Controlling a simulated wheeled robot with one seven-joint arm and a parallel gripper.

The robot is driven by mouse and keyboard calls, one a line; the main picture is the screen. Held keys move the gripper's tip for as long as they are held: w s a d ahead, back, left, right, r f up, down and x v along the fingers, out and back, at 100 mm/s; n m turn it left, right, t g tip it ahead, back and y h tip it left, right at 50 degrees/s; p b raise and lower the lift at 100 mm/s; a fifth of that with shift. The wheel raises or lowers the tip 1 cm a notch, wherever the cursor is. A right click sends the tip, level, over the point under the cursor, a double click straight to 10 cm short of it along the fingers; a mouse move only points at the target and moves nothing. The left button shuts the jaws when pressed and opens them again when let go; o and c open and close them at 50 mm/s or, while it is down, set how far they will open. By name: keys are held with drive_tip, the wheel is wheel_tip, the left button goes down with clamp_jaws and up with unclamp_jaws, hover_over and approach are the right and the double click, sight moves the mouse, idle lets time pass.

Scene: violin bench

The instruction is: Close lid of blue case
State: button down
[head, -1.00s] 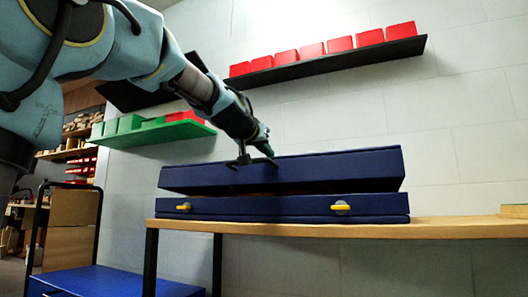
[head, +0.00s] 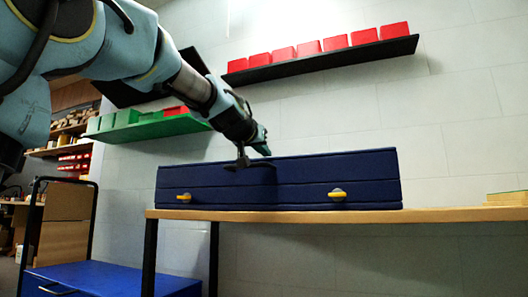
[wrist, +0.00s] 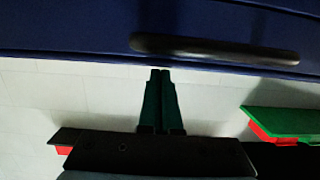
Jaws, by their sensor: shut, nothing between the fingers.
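The blue case (head: 230,200) lies on the wooden bench, its front with two yellow latches (head: 337,195) facing me. Its lid (head: 340,165) rests down on the base, with only a thin seam showing between them in the head view. My gripper (head: 243,160) is at the lid's upper front edge, left of the middle. In the wrist view its two dark green fingers (wrist: 160,78) are together and hold nothing. The case (wrist: 60,30) fills the top of that view, with a dark handle (wrist: 215,48) on it. Whether the fingertips touch the lid, I cannot tell.
The wooden bench top (head: 440,214) is clear to the right of the case, up to a small stack of boards (head: 507,198). A shelf with red bins (head: 320,58) and a green shelf (head: 150,130) are on the wall. A blue cart (head: 110,280) stands lower left.

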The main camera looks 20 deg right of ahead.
drive_tip(key=v, duration=1)
drive_tip(key=shift+s+a+p, duration=0.2)
drive_tip(key=shift+a+p, duration=0.1)
drive_tip(key=shift+p, duration=0.15)
